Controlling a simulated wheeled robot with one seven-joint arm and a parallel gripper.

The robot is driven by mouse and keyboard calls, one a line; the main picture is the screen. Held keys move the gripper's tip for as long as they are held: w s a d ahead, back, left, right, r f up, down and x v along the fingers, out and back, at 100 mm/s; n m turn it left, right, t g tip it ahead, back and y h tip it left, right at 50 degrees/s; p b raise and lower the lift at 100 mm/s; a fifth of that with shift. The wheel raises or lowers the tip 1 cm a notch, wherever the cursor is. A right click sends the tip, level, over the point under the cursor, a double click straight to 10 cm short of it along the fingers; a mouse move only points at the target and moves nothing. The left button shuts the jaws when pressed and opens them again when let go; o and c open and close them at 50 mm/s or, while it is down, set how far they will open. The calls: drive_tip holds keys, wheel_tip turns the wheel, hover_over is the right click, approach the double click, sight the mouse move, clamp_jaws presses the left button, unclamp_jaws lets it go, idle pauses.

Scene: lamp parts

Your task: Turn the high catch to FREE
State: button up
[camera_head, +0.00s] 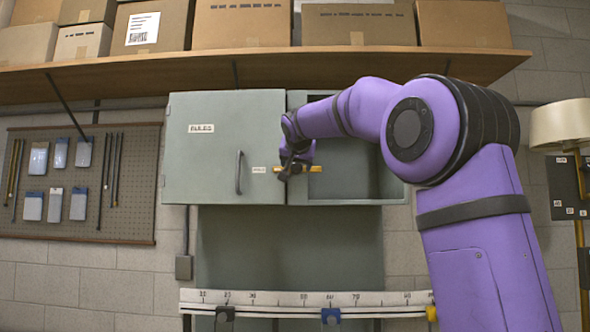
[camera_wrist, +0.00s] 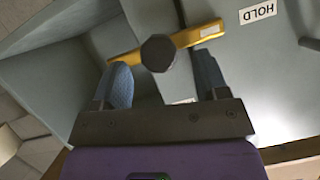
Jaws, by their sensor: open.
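The high catch (camera_head: 313,169) is a yellow bar lying roughly level across the grey cabinet, by the edge between the door and the open compartment. In the wrist view the yellow bar (camera_wrist: 125,52) has a dark round knob (camera_wrist: 158,53) at its middle. A label reading HOLD (camera_wrist: 261,12) is beside one end of the bar; in the head view a small label (camera_head: 258,170) is left of it. My gripper (camera_wrist: 160,78) is open, its two blue-grey fingers on either side of the knob, close to the bar. Contact cannot be told. Another white label is mostly hidden behind my gripper.
The cabinet door (camera_head: 205,160) has a RULES label and a dark handle (camera_head: 238,172). The open compartment (camera_head: 350,175) is right of the catch. A shelf (camera_head: 190,74) with boxes is above; a ruler rail (camera_head: 280,298) with clips is below. A lamp (camera_head: 562,125) stands right.

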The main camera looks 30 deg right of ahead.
sight(296, 167)
drive_tip(key=shift+x, duration=1.75)
clamp_jaws()
